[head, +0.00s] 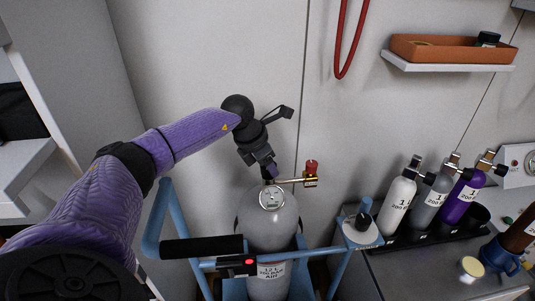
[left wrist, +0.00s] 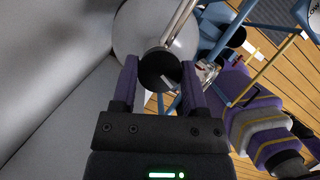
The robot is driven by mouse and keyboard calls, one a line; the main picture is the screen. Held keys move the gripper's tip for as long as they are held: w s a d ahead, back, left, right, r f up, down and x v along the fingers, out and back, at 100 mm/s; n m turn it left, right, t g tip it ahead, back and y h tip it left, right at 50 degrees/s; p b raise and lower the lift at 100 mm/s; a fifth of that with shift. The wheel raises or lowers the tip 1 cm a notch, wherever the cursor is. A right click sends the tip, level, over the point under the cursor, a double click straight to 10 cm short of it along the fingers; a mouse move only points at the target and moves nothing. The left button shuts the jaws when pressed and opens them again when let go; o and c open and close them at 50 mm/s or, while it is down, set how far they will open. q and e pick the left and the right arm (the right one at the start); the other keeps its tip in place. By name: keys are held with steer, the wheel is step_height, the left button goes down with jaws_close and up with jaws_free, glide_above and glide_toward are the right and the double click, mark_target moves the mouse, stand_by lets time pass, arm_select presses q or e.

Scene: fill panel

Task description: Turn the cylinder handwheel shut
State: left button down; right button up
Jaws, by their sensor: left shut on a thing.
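A grey gas cylinder (head: 268,220) stands upright in a blue cart (head: 152,222), with a gauge (head: 271,198) and a brass fitting with a red knob (head: 311,170) at its top. My left gripper (head: 268,172) reaches down onto the top of the valve and mostly hides the handwheel in the head view. In the left wrist view the round black handwheel (left wrist: 160,68) sits between the two purple fingers of my left gripper (left wrist: 160,85), which are shut on it. The metal valve stem and the cylinder lie beyond it. My right gripper is in neither view.
Three small bottles, white (head: 397,200), grey (head: 430,200) and purple (head: 462,200), stand in a dark rack on the right-hand counter (head: 405,278). A shelf with an orange tray (head: 440,50) and a red hose (head: 342,65) are on the wall. The wall is close behind the cylinder.

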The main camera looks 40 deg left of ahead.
arm_select(q)
steer(key=shift+m+h+b, duration=0.35)
steer(key=shift+m+h, duration=0.05)
steer(key=shift+m, duration=0.7)
steer(key=shift+m+h, duration=0.3)
steer(key=shift+m, duration=0.4)
steer(key=shift+g, duration=0.3)
steer(key=shift+c, duration=0.6)
jaws_free()
steer(key=p+v, duration=0.3)
steer(key=v, duration=0.7)
steer(key=shift+p, duration=0.35)
